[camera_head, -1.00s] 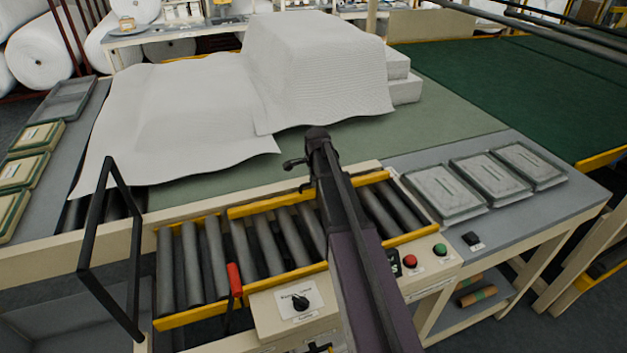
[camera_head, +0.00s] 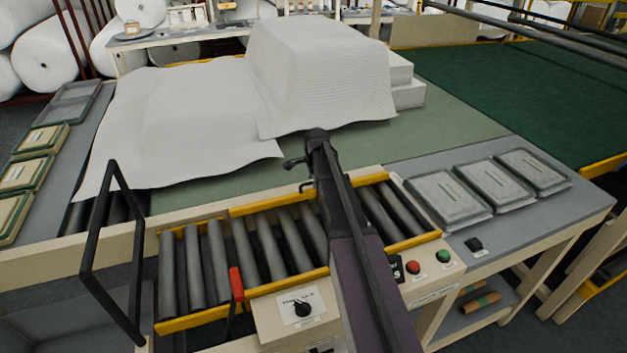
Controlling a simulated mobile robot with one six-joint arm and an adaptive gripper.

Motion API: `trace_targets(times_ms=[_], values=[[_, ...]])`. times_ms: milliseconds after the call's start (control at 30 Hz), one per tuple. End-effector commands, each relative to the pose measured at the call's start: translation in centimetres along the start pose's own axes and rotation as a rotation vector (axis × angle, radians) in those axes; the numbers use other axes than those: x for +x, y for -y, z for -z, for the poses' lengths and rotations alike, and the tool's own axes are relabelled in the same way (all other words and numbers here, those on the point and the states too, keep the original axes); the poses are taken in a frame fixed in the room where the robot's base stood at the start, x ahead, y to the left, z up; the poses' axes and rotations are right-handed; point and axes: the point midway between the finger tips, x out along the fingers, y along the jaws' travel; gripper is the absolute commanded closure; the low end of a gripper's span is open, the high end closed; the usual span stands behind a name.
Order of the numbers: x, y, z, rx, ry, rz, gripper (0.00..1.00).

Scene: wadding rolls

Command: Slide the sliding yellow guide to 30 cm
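A raised yellow bar (camera_head: 268,205), which looks like the sliding guide, runs along the far side of the dark roller bed (camera_head: 255,245). A second yellow rail (camera_head: 190,322) runs along the near side. I cannot read any scale or the guide's distance. My dark arm reaches in from the bottom over the rollers and hides part of them and of the yellow bar. My gripper (camera_head: 299,174) is small and mostly hidden at the arm's far end, above the far edge of the rollers. Whether its fingers are open or shut is unclear, and no contact with the guide shows.
White wadding (camera_head: 185,125) covers the table behind. A red-tipped lever (camera_head: 236,283) and a black frame (camera_head: 110,250) are at left. Grey packs (camera_head: 448,196) lie right.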

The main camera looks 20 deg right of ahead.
Motion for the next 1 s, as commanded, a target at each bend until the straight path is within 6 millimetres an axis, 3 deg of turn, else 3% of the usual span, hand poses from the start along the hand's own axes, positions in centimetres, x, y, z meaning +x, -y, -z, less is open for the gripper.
trace_targets(times_ms=[367, 700, 1000], values=[[-0.1, -0.3, 0.0, 0.000, 0.000, 0.000, 0.48], [-0.6, -3.1, -0.1, 0.001, 0.000, 0.000, 0.48], [-3.6, -2.8, 0.0, 0.001, 0.000, 0.000, 0.48]])
